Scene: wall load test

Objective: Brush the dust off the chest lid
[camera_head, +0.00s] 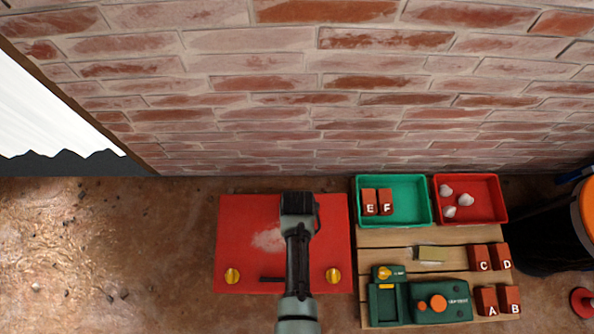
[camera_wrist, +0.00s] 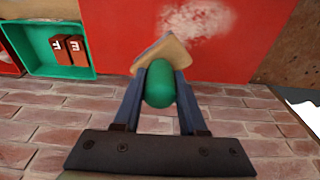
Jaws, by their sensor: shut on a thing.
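The chest lid (camera_head: 235,212) is a flat red panel with two round yellow knobs and a dark handle along its front edge. A pale dust patch (camera_head: 268,240) lies near its middle, partly hidden by my arm in the head view. The lid (camera_wrist: 125,25) and dust (camera_wrist: 195,18) also show in the wrist view. My gripper (camera_wrist: 160,80) is shut on a brush with a green handle (camera_wrist: 159,88) and a tan head (camera_wrist: 170,52). The brush head appears just beside the dust in the wrist view; contact with the lid cannot be told. The head view hides the brush.
Right of the chest is a wooden pallet (camera_head: 390,236) with a green tray (camera_head: 405,217) holding blocks E and F, a red tray (camera_head: 485,208) with pale lumps, blocks A to D, and a green device (camera_head: 440,305). A brick wall (camera_head: 300,90) stands behind.

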